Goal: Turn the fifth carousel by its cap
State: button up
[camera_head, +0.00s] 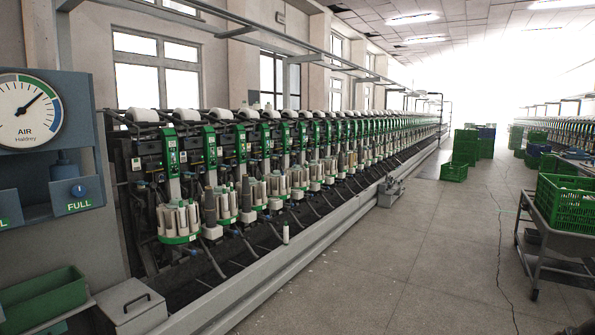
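Several bobbin carousels stand in a row along the front of the long winder on the left. The nearest carousel (180,222) has a green base ring and pale upright tubes. Another carousel (228,206) stands just behind it. Counted from the near end, the fifth carousel seems to be the small one (299,179) farther along the row. Neighbouring units crowd it, and its cap is too small to make out. My gripper is not in view, so its state does not show.
A grey rail (290,255) runs along the machine's foot. A lidded metal box (131,304) and a green bin (42,299) stand at lower left. A cart (545,240) with a green crate (566,203) stands at right.

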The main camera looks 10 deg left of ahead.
aim_at(299, 177)
jog(key=z, duration=0.25)
jog(key=i, duration=5.4)
jog(key=u, duration=1.1)
jog(key=i, duration=2.35)
jog(key=u, duration=0.6)
